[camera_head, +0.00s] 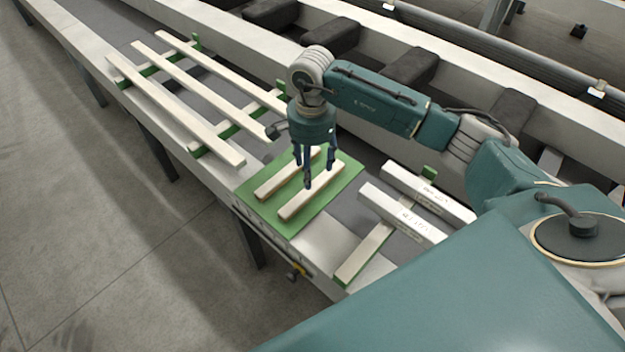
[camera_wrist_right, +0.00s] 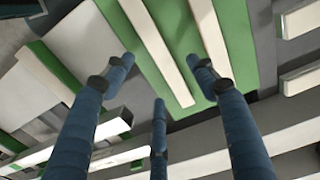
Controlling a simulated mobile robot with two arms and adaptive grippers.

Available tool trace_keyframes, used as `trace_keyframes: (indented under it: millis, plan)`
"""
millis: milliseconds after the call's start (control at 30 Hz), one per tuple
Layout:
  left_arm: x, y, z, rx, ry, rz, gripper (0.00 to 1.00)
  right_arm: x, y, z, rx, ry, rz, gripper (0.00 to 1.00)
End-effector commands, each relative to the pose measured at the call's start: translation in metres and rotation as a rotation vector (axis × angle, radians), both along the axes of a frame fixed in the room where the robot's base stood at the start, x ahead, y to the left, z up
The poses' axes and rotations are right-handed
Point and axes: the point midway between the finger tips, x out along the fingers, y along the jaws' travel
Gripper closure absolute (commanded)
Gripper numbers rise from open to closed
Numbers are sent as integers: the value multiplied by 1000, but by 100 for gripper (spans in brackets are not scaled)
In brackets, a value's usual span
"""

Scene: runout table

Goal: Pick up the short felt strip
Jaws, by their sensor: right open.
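Two short cream strips lie side by side on a green mat (camera_head: 262,222) in the head view, the left one (camera_head: 275,184) and the right one (camera_head: 297,207). Another short cream strip (camera_head: 362,256) with a green edge lies nearer to me. I cannot tell by texture which piece is felt. My right gripper (camera_head: 316,172) is open, its fingers pointing down over the mat and its strips. The wrist view shows its three spread fingers (camera_wrist_right: 160,78), nothing held, with two cream strips (camera_wrist_right: 152,38) (camera_wrist_right: 212,38) and the green mat (camera_wrist_right: 178,24) beyond. Contact cannot be told.
Long cream slats (camera_head: 180,112) lie on green crosspieces at the left of the table. White labelled bars (camera_head: 402,212) lie at the right, near my arm. Dark blocks (camera_head: 411,67) line the frame behind. The pale table edge (camera_head: 318,240) is bare in front of the mat.

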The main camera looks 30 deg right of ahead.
Motion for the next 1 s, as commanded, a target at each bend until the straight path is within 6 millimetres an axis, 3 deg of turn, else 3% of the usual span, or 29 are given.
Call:
trace_keyframes:
  millis: [100, 267, 367, 633, 900, 1000]
  plan:
    - [-42, 16, 3, 21, 62, -3, 60, -1, 0, -16, 1, 3, -1, 43]
    - [-70, 26, 5, 34, 99, -3, 60, 0, 0, -28, 2, 2, -1, 43]
    - [-64, 26, 13, 33, 90, -3, 60, -1, -4, -37, 1, 3, -3, 43]
    - [-16, 12, 30, 14, 22, 1, 60, 0, -8, -74, 3, 1, -1, 43]
    - [-31, 8, 28, 10, 45, 3, 60, 0, -9, -79, 2, -2, 0, 43]
    - [-40, 10, 27, 13, 57, 2, 60, 0, -9, -79, 2, -2, 0, 61]
